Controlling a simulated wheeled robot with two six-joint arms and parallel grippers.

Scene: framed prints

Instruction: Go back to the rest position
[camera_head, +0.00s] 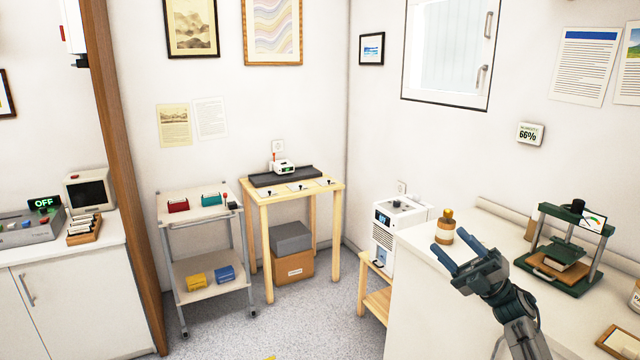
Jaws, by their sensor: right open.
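My right gripper (461,258) shows at the lower right, with its arm coming in from the bottom edge. Its two blue-grey fingers are apart, and nothing is between them. It is in front of the white counter (425,300), and its fingers point up and to the left. A brown bottle (445,230) with a pale label stands on the counter just behind the fingertips in the picture. I cannot tell how far the gripper is above the counter.
A green press (565,265) with a dial stands on the counter at right. A white dehumidifier-like unit (384,243) is on a low wooden stand. A wooden table (265,197) and a wheeled cart (203,275) stand further back.

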